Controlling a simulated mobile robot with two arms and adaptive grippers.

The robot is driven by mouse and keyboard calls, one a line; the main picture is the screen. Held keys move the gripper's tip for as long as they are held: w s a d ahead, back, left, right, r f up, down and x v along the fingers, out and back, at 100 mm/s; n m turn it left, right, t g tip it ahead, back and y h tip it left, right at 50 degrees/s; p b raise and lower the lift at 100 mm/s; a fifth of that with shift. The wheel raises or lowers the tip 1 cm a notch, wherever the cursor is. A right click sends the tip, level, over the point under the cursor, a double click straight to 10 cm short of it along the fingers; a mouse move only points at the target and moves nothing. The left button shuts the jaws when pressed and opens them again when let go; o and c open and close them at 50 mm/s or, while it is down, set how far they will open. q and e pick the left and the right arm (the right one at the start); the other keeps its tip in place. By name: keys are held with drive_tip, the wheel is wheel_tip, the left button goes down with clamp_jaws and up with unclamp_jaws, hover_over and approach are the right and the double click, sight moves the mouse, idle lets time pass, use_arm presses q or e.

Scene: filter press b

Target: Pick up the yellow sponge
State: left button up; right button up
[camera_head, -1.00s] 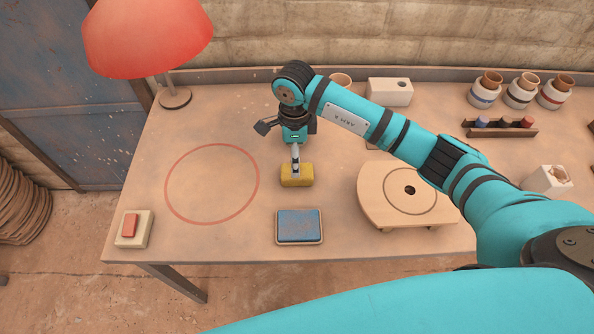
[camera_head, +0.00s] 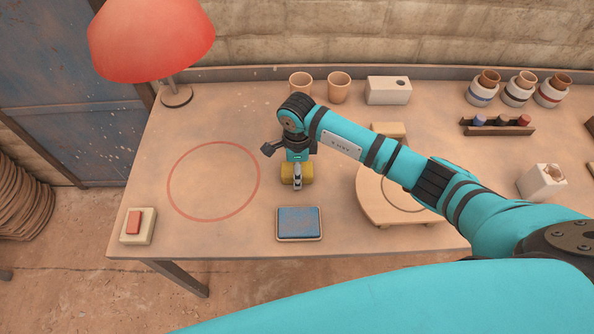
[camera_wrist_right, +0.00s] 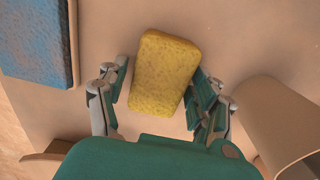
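The yellow sponge (camera_head: 287,173) lies on the table between the red circle and the round wooden board. It also fills the middle of the right wrist view (camera_wrist_right: 164,75), slightly tilted in the picture. My right gripper (camera_head: 297,181) is over the sponge, pointing down. In the right wrist view, the fingers of my right gripper (camera_wrist_right: 160,95) stand apart on either side of the sponge. A narrow gap shows on the left, while the right finger is very close to or touching it. My left gripper is out of view.
A blue pad in a tray (camera_head: 298,238) lies just in front of the sponge. The round wooden board (camera_head: 375,207) is to the right, partly under my arm. Cups (camera_head: 339,87) and a white block (camera_head: 388,90) stand behind. The red-circled area (camera_head: 213,205) is empty.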

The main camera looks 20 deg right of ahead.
drive_tip(key=c, duration=0.7)
drive_tip(key=shift+r, duration=0.1)
drive_tip(key=shift+r, duration=0.25)
drive_tip(key=r, duration=0.1)
drive_tip(key=r+b, duration=0.1)
drive_tip(key=shift+s+r, duration=0.2)
drive_tip(key=shift+r, duration=0.2)
drive_tip(key=s+b, duration=0.1)
drive_tip(key=s, duration=0.4)
drive_tip(key=s+d+r+b, duration=0.1)
drive_tip(key=s, duration=0.4)
drive_tip(key=s+d+b, duration=0.1)
drive_tip(key=s, duration=0.4)
drive_tip(key=shift+s+r, duration=0.25)
